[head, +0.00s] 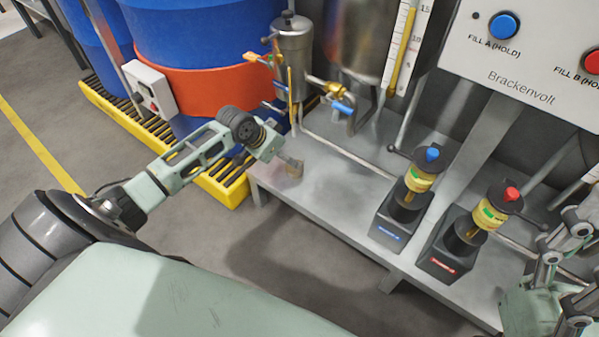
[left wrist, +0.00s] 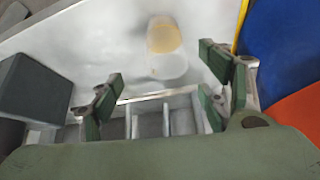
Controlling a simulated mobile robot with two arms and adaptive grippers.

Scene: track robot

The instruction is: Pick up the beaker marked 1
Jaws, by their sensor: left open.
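A small clear beaker (head: 294,171) with a pale yellowish-brown tint stands near the left end of the metal bench. It also shows in the left wrist view (left wrist: 166,38), beyond the fingertips and between their lines. No number can be read on it. My left gripper (head: 273,150) is just to the left of and above the beaker in the head view, partly covering it. In the left wrist view its fingers (left wrist: 163,92) are spread wide with nothing between them. My right gripper (head: 565,270) shows only partly at the lower right; its jaw state is unclear.
The metal bench (head: 330,195) carries two dark dispensers, one with a blue knob (head: 432,154), one with a red knob (head: 511,193). A metal vessel (head: 294,50) with valves stands behind the beaker. Blue and orange drums (head: 215,85) sit on a yellow pallet at left.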

